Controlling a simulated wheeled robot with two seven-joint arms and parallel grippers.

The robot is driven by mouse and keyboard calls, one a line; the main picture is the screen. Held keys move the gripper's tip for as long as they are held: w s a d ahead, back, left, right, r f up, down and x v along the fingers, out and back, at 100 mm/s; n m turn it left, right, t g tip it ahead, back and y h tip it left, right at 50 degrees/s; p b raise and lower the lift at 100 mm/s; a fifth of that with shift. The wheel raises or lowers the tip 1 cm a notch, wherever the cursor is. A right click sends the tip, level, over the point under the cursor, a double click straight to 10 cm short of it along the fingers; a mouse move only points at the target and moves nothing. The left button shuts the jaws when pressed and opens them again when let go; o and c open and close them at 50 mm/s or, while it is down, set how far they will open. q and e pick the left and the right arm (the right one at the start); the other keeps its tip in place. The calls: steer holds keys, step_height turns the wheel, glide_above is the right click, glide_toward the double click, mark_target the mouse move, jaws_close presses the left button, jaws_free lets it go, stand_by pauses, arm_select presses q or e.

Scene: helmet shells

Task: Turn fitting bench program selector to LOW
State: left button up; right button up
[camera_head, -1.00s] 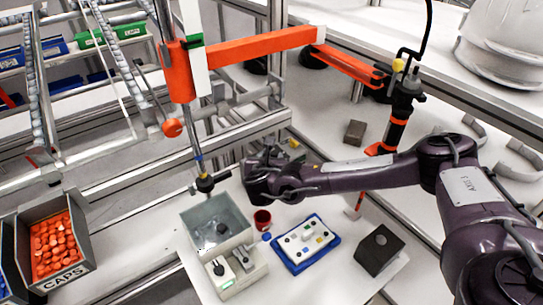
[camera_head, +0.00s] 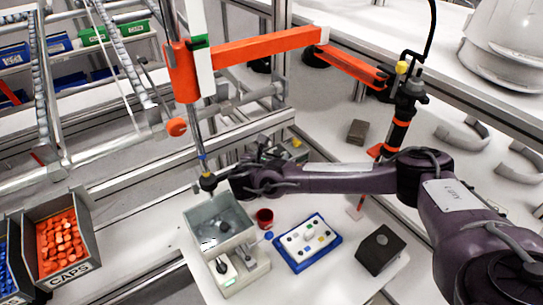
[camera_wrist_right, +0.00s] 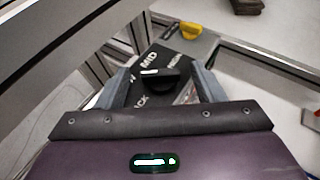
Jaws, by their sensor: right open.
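The program selector shows in the right wrist view as a black knob (camera_wrist_right: 160,78) with a short white mark on its left part. It sits on a dark panel (camera_wrist_right: 180,53) with white lettering; "MID" is readable just above the knob, and other words are partly covered. My right gripper (camera_wrist_right: 160,82) is open, with one grey finger on each side of the knob. Gaps show between knob and fingers; contact cannot be told. In the head view my right gripper (camera_head: 242,184) is beside the grey open-topped box, and the knob is hidden there. My left gripper is not in view.
A grey open box (camera_head: 218,222), a red cup (camera_head: 264,217), a blue-edged tray (camera_head: 307,243) and a black block (camera_head: 381,249) stand on the white bench. An orange jointed arm (camera_head: 265,46) hangs above. A yellow piece (camera_wrist_right: 190,30) lies beyond the panel.

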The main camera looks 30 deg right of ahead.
steer(key=shift+s+a, duration=0.15)
steer(key=shift+a, duration=0.05)
steer(key=b+v, duration=0.2)
steer(key=v, duration=0.5)
steer(key=shift+r, duration=0.2)
steer(key=shift+s, duration=0.1)
